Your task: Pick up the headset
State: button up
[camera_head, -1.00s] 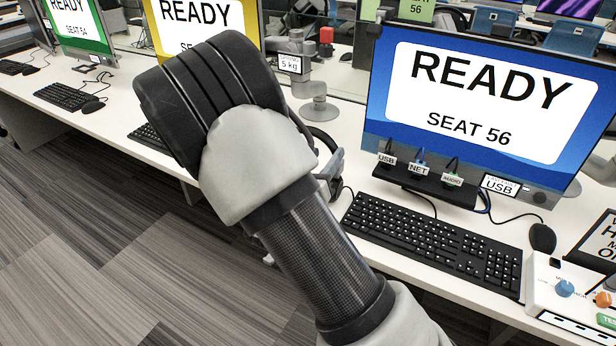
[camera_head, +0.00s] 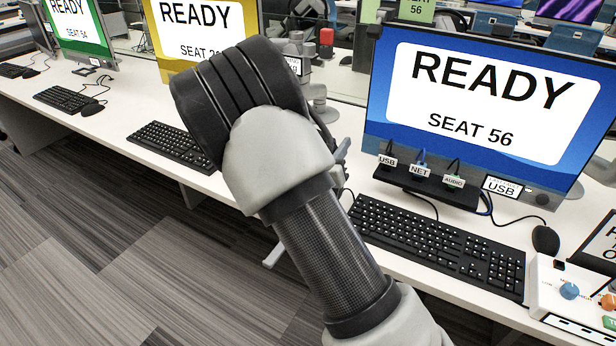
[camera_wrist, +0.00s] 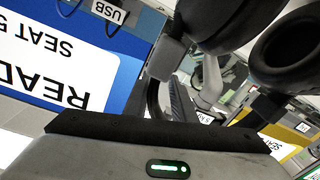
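The headset shows close up in the wrist view as dark rounded ear cups, one at the upper right (camera_wrist: 290,52) and one at the top centre. Its band is cut off or hard to make out. In the head view my arm covers nearly all of it; a small grey piece beside my wrist could be headset or finger. The body of my gripper (camera_wrist: 160,125) fills the bottom of the wrist view, with the ear cups beyond it. My fingertips are hidden in the head view and unclear in the wrist view. I see no clear grip on the headset.
The blue Seat 56 monitor (camera_head: 480,95) stands right of my arm, with a labelled port hub (camera_head: 425,185) and keyboard (camera_head: 435,240) before it. A mouse (camera_head: 545,239) and control box (camera_head: 575,292) lie farther right. A grey stand-like device (camera_head: 318,100) is behind my gripper.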

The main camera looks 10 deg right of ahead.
grip_shut()
